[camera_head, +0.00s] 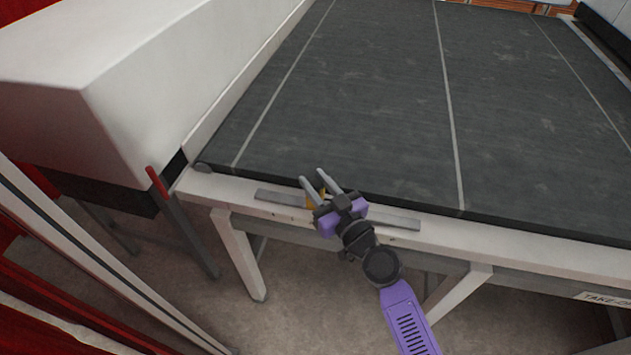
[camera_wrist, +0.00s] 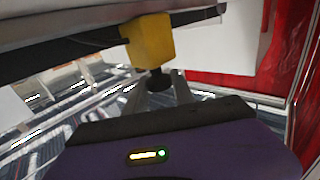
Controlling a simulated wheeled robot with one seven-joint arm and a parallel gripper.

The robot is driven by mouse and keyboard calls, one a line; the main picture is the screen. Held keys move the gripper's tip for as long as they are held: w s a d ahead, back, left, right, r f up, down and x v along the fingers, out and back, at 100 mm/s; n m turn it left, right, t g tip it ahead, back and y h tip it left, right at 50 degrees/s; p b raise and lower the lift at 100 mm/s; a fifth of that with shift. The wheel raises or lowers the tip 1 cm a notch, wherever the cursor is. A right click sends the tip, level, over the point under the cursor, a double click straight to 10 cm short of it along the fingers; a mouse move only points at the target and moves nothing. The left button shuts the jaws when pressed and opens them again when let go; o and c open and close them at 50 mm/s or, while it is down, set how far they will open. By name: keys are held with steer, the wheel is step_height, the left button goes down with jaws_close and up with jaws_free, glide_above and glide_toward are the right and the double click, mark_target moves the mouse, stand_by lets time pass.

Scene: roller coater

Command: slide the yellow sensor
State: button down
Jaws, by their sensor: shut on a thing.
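The yellow sensor (camera_wrist: 150,40) is a small yellow block with a dark knob below it, set against a dark rail (camera_wrist: 75,47) in the wrist view. In the head view only a sliver of the yellow sensor (camera_head: 313,199) shows beside my gripper (camera_head: 314,179), whose body hides most of it. The metal rail (camera_head: 280,198) runs along the front edge of the conveyor frame. The sensor is left of the rail's middle. My gripper is shut on the yellow sensor, with its fingers on either side of the knob in the wrist view.
A dark conveyor belt (camera_head: 370,100) lies just beyond the rail. A white machine housing (camera_head: 110,75) stands at left, with a red-tipped lever (camera_head: 157,182) near the frame corner. The rail is bare on both sides of my gripper. Red panels (camera_wrist: 225,62) show in the wrist view.

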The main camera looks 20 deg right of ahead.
steer(key=shift+s+d+f+b, duration=0.1)
steer(key=shift+s+d+b, duration=0.05)
steer(key=shift+d+b, duration=0.15)
steer(key=s+d+b, duration=0.1)
steer(key=d+b, duration=0.1)
steer(key=s+d+b, duration=0.1)
steer(key=s+d, duration=0.1)
steer(key=s+d+b, duration=0.2)
steer(key=d, duration=0.1)
steer(key=shift+b, duration=0.35)
steer(key=shift+s+d, duration=0.3)
steer(key=shift+d, duration=0.05)
steer(key=c, duration=1.1)
jaws_free()
steer(key=shift+o, duration=0.2)
